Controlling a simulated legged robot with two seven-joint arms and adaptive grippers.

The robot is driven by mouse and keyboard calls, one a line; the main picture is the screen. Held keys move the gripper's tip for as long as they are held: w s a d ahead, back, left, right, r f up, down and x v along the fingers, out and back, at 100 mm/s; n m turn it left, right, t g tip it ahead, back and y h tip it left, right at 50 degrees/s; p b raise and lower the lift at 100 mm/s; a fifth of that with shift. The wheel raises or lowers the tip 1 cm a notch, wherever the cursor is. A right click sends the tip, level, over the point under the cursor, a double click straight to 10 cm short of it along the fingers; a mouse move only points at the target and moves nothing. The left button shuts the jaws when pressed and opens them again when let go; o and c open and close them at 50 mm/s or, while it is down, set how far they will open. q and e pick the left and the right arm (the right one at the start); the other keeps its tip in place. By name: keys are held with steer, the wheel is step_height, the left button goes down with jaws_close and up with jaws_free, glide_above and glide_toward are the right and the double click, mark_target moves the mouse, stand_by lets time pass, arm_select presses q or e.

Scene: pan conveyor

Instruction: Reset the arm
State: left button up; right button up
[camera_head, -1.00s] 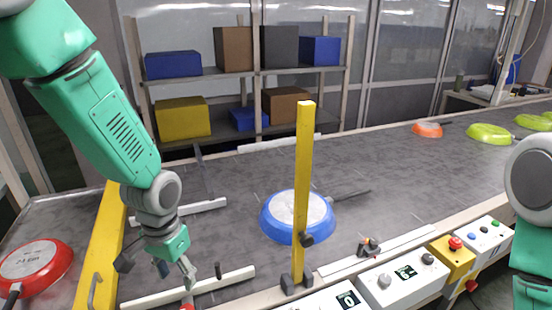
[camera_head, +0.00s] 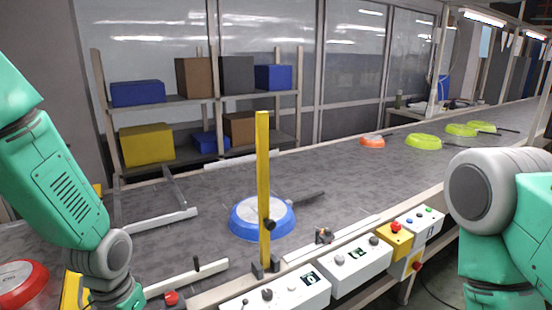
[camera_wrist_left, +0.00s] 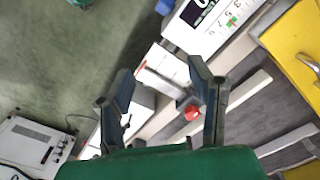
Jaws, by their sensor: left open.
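My left arm comes in from the left in the head view, and its gripper is cut off by the bottom edge there. In the left wrist view my left gripper (camera_wrist_left: 160,90) is open, with its two fingers apart and nothing between them but the background. It is over the conveyor's front edge, with a red button (camera_wrist_left: 192,112) showing near the right finger. My right arm (camera_head: 500,200) shows at the right of the head view, but its gripper is out of the picture.
A blue pan (camera_head: 243,228) lies on the conveyor (camera_head: 350,180) behind a yellow post (camera_head: 262,180). A red pan (camera_head: 22,282) is at far left. Orange (camera_head: 372,142) and green pans (camera_head: 423,141) lie farther back. Control boxes (camera_head: 357,264) line the front edge.

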arm_select(q)
steer(key=s+a+f+n+b, duration=0.1)
steer(key=s+f+b, duration=0.7)
steer(key=s+f, duration=1.2)
step_height(320, 180, down, 4)
steer(key=shift+s+a+f+n+t, duration=0.1)
steer(key=shift+s+a+n+t, duration=0.1)
steer(key=shift+s+n+t, duration=0.15)
arm_select(e)
step_height(320, 180, down, 9)
steer(key=shift+w+r, duration=0.15)
steer(key=shift+w, duration=0.15)
arm_select(q)
steer(key=shift+w, duration=0.2)
arm_select(e)
steer(key=shift+w, duration=0.1)
